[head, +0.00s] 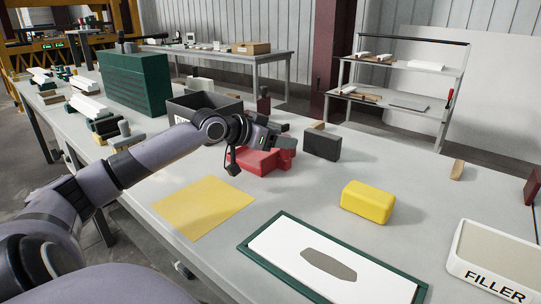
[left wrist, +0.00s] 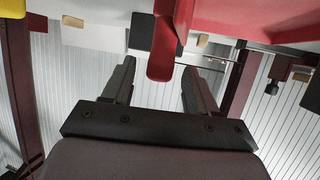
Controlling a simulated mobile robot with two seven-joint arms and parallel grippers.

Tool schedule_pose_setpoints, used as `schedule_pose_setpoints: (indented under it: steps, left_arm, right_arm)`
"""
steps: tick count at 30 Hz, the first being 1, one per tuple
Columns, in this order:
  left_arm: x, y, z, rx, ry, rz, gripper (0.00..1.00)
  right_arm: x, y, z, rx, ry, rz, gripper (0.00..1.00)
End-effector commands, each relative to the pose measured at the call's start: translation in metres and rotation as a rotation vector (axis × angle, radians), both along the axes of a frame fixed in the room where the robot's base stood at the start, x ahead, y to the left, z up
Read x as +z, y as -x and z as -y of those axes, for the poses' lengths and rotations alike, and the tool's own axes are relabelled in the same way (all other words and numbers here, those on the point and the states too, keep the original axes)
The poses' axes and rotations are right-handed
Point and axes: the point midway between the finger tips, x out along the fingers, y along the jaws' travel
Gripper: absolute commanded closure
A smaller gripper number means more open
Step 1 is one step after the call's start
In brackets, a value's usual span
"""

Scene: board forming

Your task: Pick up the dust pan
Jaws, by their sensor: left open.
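The red dust pan (head: 257,161) lies on the grey table, partly hidden behind my left gripper in the head view. My left gripper (head: 284,143) is over the dust pan's far right part, its fingers pointing right. In the left wrist view my left gripper (left wrist: 158,80) is open, with both dark fingers apart. A red handle-like part of the dust pan (left wrist: 166,50) shows between the two fingers, with gaps on both sides. I cannot tell how deep it sits between them. My right gripper is not in view.
A black block (head: 322,145) stands just right of the dust pan. A dark open bin (head: 205,106) is behind my left wrist. A yellow sheet (head: 205,207), yellow block (head: 368,202), green-framed board (head: 285,247) and filler tub (head: 497,255) lie nearer. The table's right middle is mostly clear.

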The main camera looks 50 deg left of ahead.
Motion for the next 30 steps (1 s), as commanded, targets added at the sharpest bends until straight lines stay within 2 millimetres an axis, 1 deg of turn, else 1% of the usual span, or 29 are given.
schedule_pose_setpoints:
  steps: [1,4,9,18,19,20,21,23,24,30]
  left_arm:
    - [0.001,-0.004,0.001,0.0,0.003,0.003,0.42]
    - [-0.003,-0.012,0.001,0.002,0.003,0.003,0.42]
    - [-0.008,-0.02,0.003,0.0,0.001,0.0,0.42]
    - [-0.009,-0.022,0.004,-0.001,-0.002,-0.001,0.42]
    - [-0.009,-0.022,0.004,-0.001,-0.002,-0.001,0.45]
    - [-0.009,-0.022,0.004,-0.001,-0.002,-0.001,0.55]
    - [-0.009,-0.022,0.004,-0.001,-0.002,-0.001,0.68]
    - [-0.009,-0.022,0.004,0.0,-0.001,-0.001,0.87]
    - [-0.009,-0.022,0.004,0.0,-0.001,-0.001,1.0]
    - [-0.008,-0.022,0.003,-0.001,-0.002,0.001,1.0]
  right_arm:
    - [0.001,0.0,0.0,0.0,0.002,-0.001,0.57]
    - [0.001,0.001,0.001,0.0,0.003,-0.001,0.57]
    - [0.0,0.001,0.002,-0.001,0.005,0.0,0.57]
    - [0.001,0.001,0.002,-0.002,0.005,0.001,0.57]
    - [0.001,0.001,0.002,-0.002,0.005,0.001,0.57]
    - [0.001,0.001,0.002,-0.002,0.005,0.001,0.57]
    - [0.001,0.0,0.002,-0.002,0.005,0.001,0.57]
    - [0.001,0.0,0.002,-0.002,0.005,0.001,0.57]
    - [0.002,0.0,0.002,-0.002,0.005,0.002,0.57]
    - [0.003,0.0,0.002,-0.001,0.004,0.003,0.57]
